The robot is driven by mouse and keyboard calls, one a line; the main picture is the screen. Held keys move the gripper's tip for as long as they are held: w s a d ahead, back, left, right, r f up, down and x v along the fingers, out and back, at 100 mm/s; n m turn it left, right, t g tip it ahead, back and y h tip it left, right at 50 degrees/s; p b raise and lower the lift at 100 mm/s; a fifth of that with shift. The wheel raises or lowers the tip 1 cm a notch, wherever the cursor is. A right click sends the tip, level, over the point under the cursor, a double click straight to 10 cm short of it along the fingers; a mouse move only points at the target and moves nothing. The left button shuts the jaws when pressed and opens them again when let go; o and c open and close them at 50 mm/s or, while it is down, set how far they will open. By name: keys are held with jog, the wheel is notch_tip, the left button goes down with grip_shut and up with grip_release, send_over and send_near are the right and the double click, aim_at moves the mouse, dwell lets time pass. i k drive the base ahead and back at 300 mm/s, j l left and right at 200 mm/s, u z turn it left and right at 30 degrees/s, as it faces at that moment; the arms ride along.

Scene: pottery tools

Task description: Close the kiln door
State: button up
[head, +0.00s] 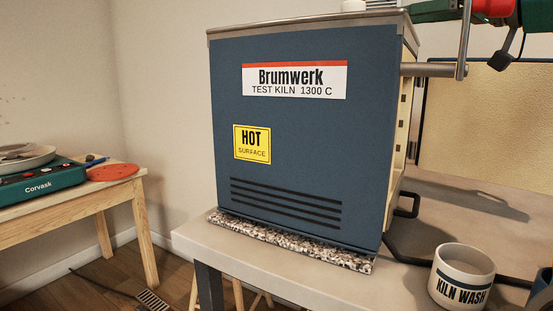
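The kiln (300,185) is a dark blue box on a speckled slab, with its side facing me. Its front opening is at the right, where a narrow strip of cream lining (403,110) shows. The kiln door (490,120) appears as a cream panel with a dark edge, standing open to the right; its far part is cut off by the frame. A grey rod with an upright bar (463,40) juts out by the opening. Green and red parts with a black prong, which look like my gripper (508,45), are at the top right, above the door. Its fingertips are unclear.
A mug marked KILN WASH (462,278) stands on the grey table (200,235) at the front right. A dark bent rod (415,258) lies behind it. A wooden table (60,195) with a green Corvask device (40,184) is at left.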

aim_at(490, 126)
jog(key=k+l, duration=0.15)
jog(key=k, duration=0.3)
jog(key=k+l, duration=0.15)
jog(key=k, duration=0.3)
